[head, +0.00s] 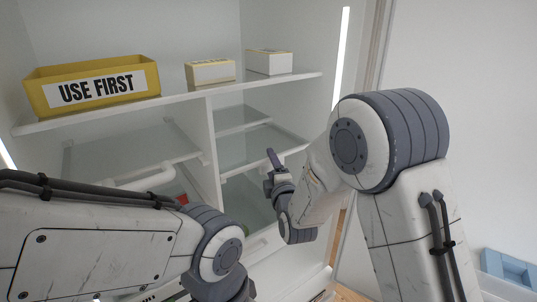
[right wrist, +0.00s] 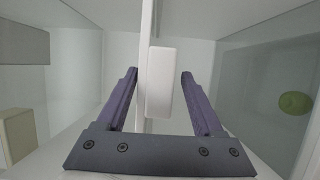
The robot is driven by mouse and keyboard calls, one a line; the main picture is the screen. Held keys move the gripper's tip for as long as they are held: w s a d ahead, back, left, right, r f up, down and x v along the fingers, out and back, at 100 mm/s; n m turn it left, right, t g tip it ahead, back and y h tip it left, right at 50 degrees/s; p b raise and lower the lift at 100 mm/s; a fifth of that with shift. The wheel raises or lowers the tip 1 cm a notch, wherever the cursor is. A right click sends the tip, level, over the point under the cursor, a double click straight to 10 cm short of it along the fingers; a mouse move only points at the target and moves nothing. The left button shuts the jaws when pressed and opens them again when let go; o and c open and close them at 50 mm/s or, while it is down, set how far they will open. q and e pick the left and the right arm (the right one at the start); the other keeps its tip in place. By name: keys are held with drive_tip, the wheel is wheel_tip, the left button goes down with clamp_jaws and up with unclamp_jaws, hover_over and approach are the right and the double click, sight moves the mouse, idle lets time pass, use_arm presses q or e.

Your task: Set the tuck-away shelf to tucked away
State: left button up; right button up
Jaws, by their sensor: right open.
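The glass shelf (head: 262,146) with a white front edge is in the right-hand compartment of the white cabinet, lower and nearer than a second glass panel (head: 243,118) behind it. I take this front piece to be the tuck-away shelf. My right gripper (head: 273,162) is at its front edge. In the right wrist view the right gripper (right wrist: 160,95) is open, its fingers on either side of a white block (right wrist: 159,82) on a thin white edge. I cannot tell whether they touch. My left arm crosses the lower left; its gripper is not visible.
A yellow "USE FIRST" bin (head: 93,82) and two pale boxes (head: 210,72) (head: 269,62) stand on the upper shelf. A white divider (head: 206,150) splits the compartments. Another glass shelf (head: 125,150) is on the left. A green item (right wrist: 295,102) shows in the wrist view.

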use_arm(q)
drive_tip(key=shift+r+p, duration=0.4)
drive_tip(key=shift+r, duration=0.25)
use_arm(e)
drive_tip(key=x, duration=0.3)
drive_tip(key=shift+w, duration=0.2)
